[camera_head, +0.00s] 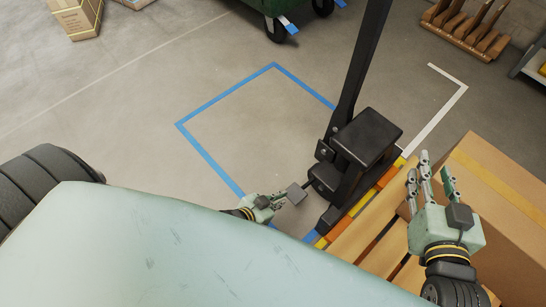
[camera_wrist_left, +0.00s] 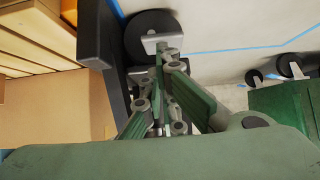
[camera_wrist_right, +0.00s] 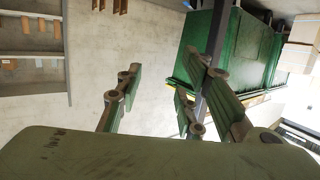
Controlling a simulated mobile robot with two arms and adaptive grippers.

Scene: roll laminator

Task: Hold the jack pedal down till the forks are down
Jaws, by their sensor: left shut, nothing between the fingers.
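The black pallet jack (camera_head: 365,140) stands in the middle of the head view, its handle bar rising toward the top. Its small grey pedal (camera_head: 296,193) sticks out to the left of the jack's base. The pedal also shows in the left wrist view (camera_wrist_left: 160,38), in front of a black wheel. My left gripper (camera_head: 279,198) is shut and empty, its fingertips at the pedal; I cannot tell whether they press on it. The forks are hidden under the wooden pallet (camera_head: 372,238), so their height cannot be told. My right gripper (camera_head: 430,172) is open and empty above the pallet.
A large cardboard box (camera_head: 500,190) sits on the pallet at the right. Blue tape (camera_head: 213,162) marks the floor left of the jack, and that floor is clear. A green wheeled bin (camera_head: 300,8) stands at the back. My pale green body covers the lower left.

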